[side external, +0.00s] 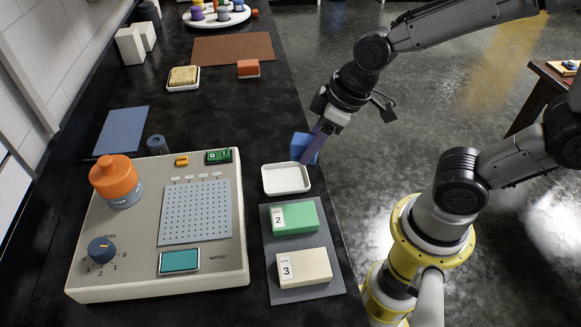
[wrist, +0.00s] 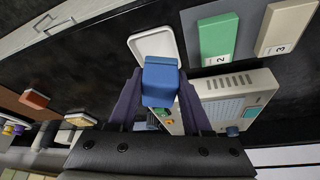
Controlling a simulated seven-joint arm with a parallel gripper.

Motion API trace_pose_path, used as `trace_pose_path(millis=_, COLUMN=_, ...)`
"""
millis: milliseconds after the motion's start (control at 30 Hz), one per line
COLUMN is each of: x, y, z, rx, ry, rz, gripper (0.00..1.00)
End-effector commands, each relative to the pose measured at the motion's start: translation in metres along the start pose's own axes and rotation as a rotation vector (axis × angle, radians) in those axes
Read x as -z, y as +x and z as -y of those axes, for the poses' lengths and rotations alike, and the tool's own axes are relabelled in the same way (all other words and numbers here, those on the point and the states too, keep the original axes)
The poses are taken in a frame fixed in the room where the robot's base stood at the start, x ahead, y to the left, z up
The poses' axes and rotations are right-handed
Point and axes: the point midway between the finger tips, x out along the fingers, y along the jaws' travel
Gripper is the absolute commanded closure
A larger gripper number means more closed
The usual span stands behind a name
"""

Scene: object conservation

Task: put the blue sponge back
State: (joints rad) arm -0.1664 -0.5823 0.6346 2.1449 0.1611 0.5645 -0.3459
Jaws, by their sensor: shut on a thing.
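The blue sponge (side external: 301,147) is a small blue block held in my gripper (side external: 318,143), above the far edge of the white tray. It also shows in the wrist view (wrist: 160,82), between the two purple fingers. My gripper (wrist: 160,100) is shut on it. The white tray (side external: 286,191) is shallow and looks empty; in the wrist view its rim (wrist: 143,38) shows just beyond the sponge, partly hidden by it. A green block labelled 2 (side external: 296,218) and a cream block labelled 3 (side external: 306,268) lie on a grey mat (side external: 305,293) beside the tray.
A beige device (side external: 130,275) with a perforated plate, a knob and an orange-topped bottle (side external: 116,180) stands left of the tray. A tan sponge on a dish (side external: 184,77) and an orange block (side external: 248,68) lie farther back. The black counter is clear between them and the tray.

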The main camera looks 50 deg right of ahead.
Motion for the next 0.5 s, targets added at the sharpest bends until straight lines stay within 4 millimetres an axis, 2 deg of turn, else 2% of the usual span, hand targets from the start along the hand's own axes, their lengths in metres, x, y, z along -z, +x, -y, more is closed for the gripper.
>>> trace_pose_path(millis=33, x=0.001, y=0.014, z=-0.001, rx=0.003, ry=0.000, rz=0.011, gripper=1.00)
trace_pose_path(millis=200, x=0.010, y=0.043, z=-0.004, rx=0.001, ry=0.000, rz=0.006, gripper=1.00)
trace_pose_path(millis=400, x=0.015, y=0.057, z=-0.005, rx=0.001, ry=0.000, rz=0.003, gripper=1.00)
trace_pose_path(millis=500, x=0.017, y=0.070, z=-0.007, rx=0.001, ry=0.001, rz=0.005, gripper=1.00)
